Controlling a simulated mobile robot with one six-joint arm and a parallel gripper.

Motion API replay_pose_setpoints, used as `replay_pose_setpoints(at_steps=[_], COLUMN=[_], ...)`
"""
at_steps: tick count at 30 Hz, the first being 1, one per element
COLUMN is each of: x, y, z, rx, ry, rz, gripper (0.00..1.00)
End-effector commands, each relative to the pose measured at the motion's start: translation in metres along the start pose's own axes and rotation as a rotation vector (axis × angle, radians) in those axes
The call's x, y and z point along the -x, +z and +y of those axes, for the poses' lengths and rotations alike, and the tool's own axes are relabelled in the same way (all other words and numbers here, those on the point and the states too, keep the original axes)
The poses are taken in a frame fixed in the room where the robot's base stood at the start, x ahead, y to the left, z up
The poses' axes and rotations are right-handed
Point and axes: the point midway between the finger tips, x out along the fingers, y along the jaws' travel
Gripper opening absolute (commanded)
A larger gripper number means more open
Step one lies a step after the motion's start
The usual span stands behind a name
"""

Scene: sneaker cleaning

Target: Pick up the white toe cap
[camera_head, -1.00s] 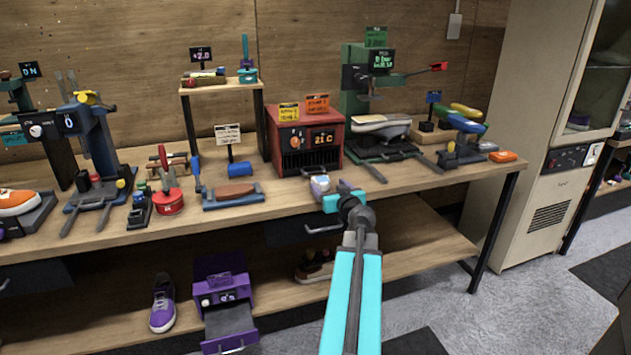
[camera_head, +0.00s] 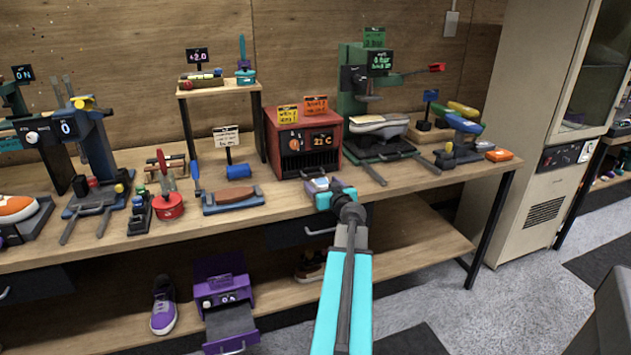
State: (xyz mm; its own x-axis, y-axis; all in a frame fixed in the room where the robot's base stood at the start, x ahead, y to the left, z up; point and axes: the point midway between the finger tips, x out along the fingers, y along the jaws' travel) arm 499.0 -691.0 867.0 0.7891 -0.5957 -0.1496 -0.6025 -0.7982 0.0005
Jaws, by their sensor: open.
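A small whitish piece (camera_head: 317,184), which looks like the white toe cap, sits near the front edge of the workbench, in front of the red heater box. My gripper (camera_head: 328,190), turquoise with a dark wrist, is right at this piece and partly covers it. The jaws are open. The fingertips are small and partly hidden by the wrist, so I cannot tell whether they touch the piece or stand around it.
The red box (camera_head: 303,141) stands just behind my gripper. A brown block in a blue tray (camera_head: 233,200) lies to the left. The bench top (camera_head: 405,178) has some free room at front right.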

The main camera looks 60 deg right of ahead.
Motion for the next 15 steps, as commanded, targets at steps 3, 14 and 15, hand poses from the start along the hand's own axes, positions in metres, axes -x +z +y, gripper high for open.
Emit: replay_pose_setpoints(at_steps=[3,14,15], x=[-0.0028,-0.0037,-0.0037], y=[0.0003,0.0008,0.0008], z=[0.0024,-0.0018,-0.002], rx=[0.0,0.001,0.001], ry=[0.001,-0.004,-0.004], rz=[-0.001,0.0,0.0], gripper=[0.73,0.73,0.73])
